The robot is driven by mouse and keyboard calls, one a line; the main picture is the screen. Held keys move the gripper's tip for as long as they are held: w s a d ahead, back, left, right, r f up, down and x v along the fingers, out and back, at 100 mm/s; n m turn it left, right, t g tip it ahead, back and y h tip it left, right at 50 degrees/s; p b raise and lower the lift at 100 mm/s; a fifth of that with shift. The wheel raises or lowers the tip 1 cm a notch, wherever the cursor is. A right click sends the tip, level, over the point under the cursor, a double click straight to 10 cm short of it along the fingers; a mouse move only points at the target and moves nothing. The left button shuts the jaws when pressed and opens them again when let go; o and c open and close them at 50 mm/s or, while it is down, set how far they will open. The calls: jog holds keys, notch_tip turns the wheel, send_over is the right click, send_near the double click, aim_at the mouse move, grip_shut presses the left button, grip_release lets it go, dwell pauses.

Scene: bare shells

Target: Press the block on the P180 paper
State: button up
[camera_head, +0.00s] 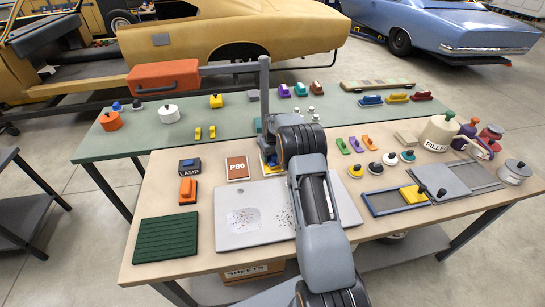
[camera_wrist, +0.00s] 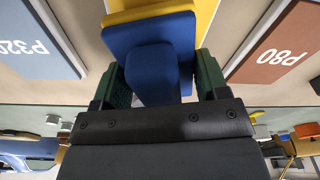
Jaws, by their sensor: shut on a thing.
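In the wrist view a blue block (camera_wrist: 150,32) with a blue grip stands between the green finger pads of my gripper (camera_wrist: 158,80). The fingers are shut on the grip. A yellow surface (camera_wrist: 207,20) shows beyond and beside the block; no label on it is visible. It lies between the P320 paper (camera_wrist: 30,42) and the reddish-brown P80 paper (camera_wrist: 283,45). I cannot tell whether the block touches it. In the head view my arm covers most of this spot; a little blue and yellow shows beside it. The P180 lettering is not readable in either view.
The P80 paper stands left of my arm in the head view (camera_head: 237,168). A grey panel (camera_head: 240,222) with worn patches lies nearer, a green ribbed board (camera_head: 166,238) at front left. Small tools and a filler pot (camera_head: 439,132) crowd the right. A green table (camera_head: 150,142) stands behind.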

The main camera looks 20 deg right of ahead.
jog(key=shift+r+p, duration=1.1)
jog(key=shift+r, duration=1.8)
